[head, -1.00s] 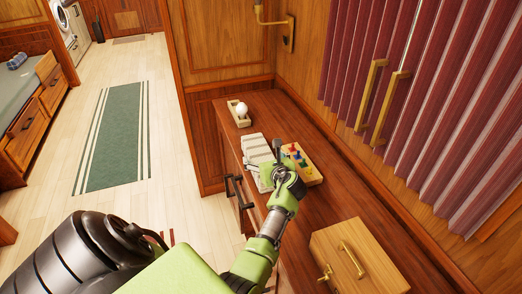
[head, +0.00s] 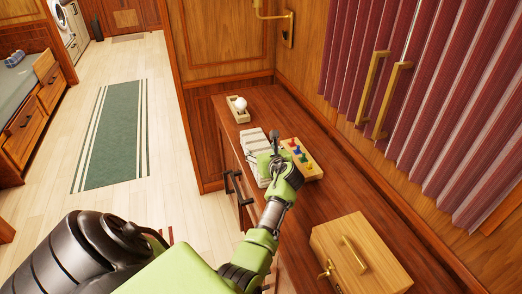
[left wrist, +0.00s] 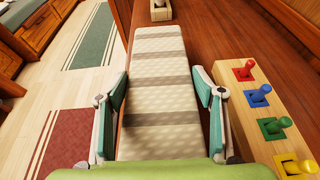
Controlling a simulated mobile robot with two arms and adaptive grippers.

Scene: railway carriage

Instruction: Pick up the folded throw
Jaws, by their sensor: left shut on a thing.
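The folded throw (head: 257,146) is cream with grey-brown stripes and lies on the long wooden cabinet top. My left gripper (head: 271,157) is at its near part and covers some of it in the head view. In the left wrist view the throw (left wrist: 157,75) runs away from me between the two fingers of my left gripper (left wrist: 160,100). The fingers are shut on the throw, one along each long side. The throw's near end is hidden by my gripper's green body. My right gripper is not in view.
A wooden block with several coloured levers (head: 312,172) stands close to the right of the throw. Beyond it is a small wooden holder (head: 238,117) with a white round thing. A wooden box with a brass handle (head: 372,272) is nearer. Curtains and brass handles line the right.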

